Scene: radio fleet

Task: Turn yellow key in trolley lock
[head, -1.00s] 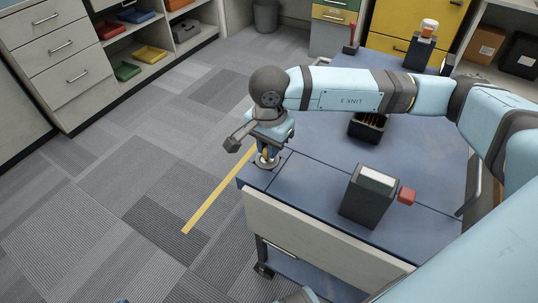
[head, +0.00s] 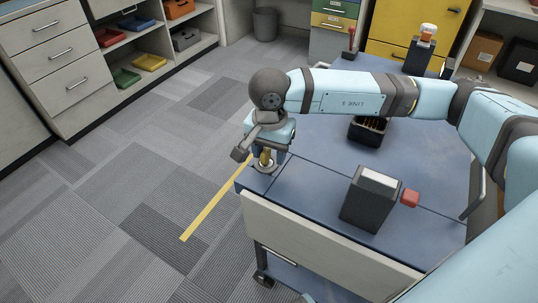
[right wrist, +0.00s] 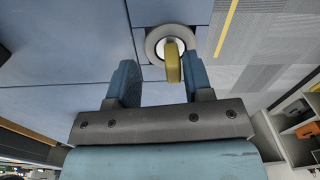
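The yellow key (head: 265,157) stands upright in the round metal lock (head: 264,167) at the near left corner of the blue trolley top (head: 315,187). In the right wrist view the key (right wrist: 173,62) sits in the pale ring of the lock (right wrist: 153,45). My right gripper (right wrist: 160,80) is open, with one blue finger on either side of the key and gaps between. The key is closer to the right-hand finger in that view. In the head view my right gripper (head: 268,152) is directly above the lock. My left gripper is not in view.
A dark box with a red knob (head: 370,199) stands on the trolley's near part. A dark stand with an orange-and-white top (head: 420,52) is at the far end. Carpet floor left of the trolley is clear.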

